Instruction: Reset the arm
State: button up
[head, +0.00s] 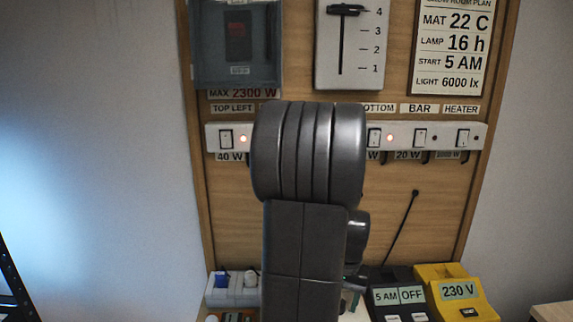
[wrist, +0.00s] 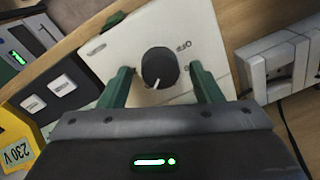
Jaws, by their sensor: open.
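My gripper (wrist: 158,70) shows in the wrist view with its two green fingers apart and nothing held between them. A white plate with a round black dial knob (wrist: 159,68) lies beyond the fingers. The knob appears between the fingertips, with a gap on each side; I cannot tell how far beyond the tips it is. The knob has a white pointer mark, and the word OFF is on the plate (wrist: 205,85).
A wooden board (head: 310,225) holds a switch strip (head: 478,135), a grey box (head: 237,45) and a slider panel (head: 332,75). Below stand a black timer (head: 398,297) reading 5 AM OFF and a yellow 230 V meter (head: 457,292), close to my arm. White sockets (head: 233,290) stand left.

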jog(key=shift+n, duration=1.6)
jog(key=shift+a, duration=0.15)
